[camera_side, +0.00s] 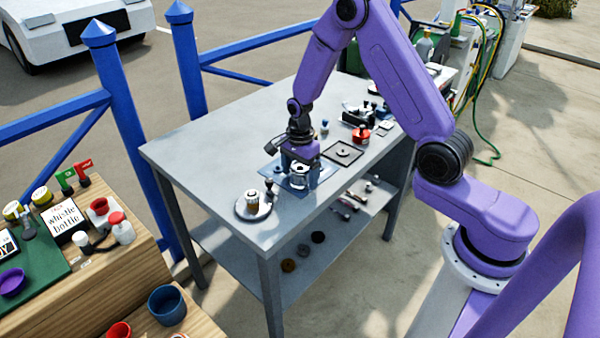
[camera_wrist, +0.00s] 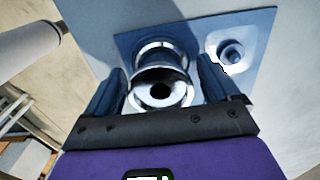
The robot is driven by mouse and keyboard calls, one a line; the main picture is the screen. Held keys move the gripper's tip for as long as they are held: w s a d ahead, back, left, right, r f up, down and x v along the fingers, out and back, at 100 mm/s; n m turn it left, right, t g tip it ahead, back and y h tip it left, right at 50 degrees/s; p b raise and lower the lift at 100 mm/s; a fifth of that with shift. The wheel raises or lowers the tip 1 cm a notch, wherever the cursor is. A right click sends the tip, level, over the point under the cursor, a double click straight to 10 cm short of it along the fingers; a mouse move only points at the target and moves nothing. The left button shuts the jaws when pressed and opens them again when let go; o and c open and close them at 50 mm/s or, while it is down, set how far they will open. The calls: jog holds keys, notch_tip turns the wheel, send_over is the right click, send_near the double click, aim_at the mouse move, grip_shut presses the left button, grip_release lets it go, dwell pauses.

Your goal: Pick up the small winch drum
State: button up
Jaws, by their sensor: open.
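A small shiny silver winch drum (camera_side: 299,172) stands on a blue mat (camera_side: 322,175) on the grey table. In the wrist view the drum (camera_wrist: 161,88) shows its flanged top with a dark centre hole. My gripper (camera_side: 299,160) is low over the mat, right at the drum. In the wrist view my gripper's two fingers (camera_wrist: 163,88) are open, one on each side of the drum. I cannot tell whether either finger touches it. The drum's far side and base are partly hidden.
A pale square piece with a round knob (camera_wrist: 232,54) sits beside the drum on the mat. A round silver dish (camera_side: 241,210) holding a small metal part, a dark square tray (camera_side: 343,153) and a red item (camera_side: 361,134) stand nearby. The table's left end is clear.

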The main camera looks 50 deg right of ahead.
jog(key=shift+f, duration=0.1)
jog(key=shift+c, duration=0.4)
jog(key=c, duration=1.1)
jog(key=shift+c, duration=0.2)
jog(key=shift+r, duration=0.45)
notch_tip(320, 180, up, 2)
jog(key=shift+r, duration=0.1)
jog(key=s+r, duration=1)
jog(key=s, duration=0.4)
jog(key=shift+a, duration=0.35)
